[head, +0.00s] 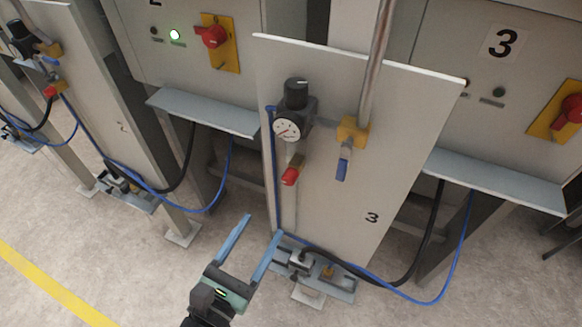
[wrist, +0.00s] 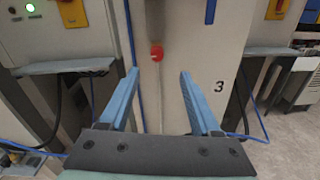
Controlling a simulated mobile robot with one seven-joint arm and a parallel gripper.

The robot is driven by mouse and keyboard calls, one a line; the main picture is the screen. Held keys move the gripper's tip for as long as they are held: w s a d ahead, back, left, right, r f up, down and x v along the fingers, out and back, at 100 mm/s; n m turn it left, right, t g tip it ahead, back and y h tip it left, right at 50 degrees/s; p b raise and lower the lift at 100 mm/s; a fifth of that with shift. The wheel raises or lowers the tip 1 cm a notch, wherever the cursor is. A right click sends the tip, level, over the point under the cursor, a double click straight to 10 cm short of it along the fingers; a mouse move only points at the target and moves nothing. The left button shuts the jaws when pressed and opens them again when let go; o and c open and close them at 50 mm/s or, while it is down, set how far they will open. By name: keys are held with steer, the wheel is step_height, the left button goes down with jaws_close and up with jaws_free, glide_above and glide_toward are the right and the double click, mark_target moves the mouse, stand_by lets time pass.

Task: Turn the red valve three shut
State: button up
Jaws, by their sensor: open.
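The red valve (head: 290,176) of station three is a small red handle below the round gauge, on the grey panel (head: 345,215) marked 3. In the wrist view the red valve (wrist: 157,53) shows ahead, above and between the fingertips. My gripper (head: 258,229) is open and empty, with two blue fingers, in front of and below the valve. It touches nothing that I can see. In the wrist view my gripper (wrist: 160,75) points at the panel, its fingers wide apart.
A blue-handled valve (head: 343,165) hangs on the pipe right of the red valve. A gauge with a black knob (head: 296,92) sits above. A foot pedal unit (head: 312,268) with hoses stands on the floor below. Shelves jut out at left (head: 205,110) and right (head: 495,180).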

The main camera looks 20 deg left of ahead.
mark_target(287, 183)
steer(key=shift+n, duration=0.9)
steer(key=w, duration=0.3)
steer(key=w+p, duration=0.1)
steer(key=w, duration=0.3)
steer(key=w+f+p, duration=0.1)
steer(key=w, duration=0.3)
steer(key=shift+w, duration=0.25)
jaws_close()
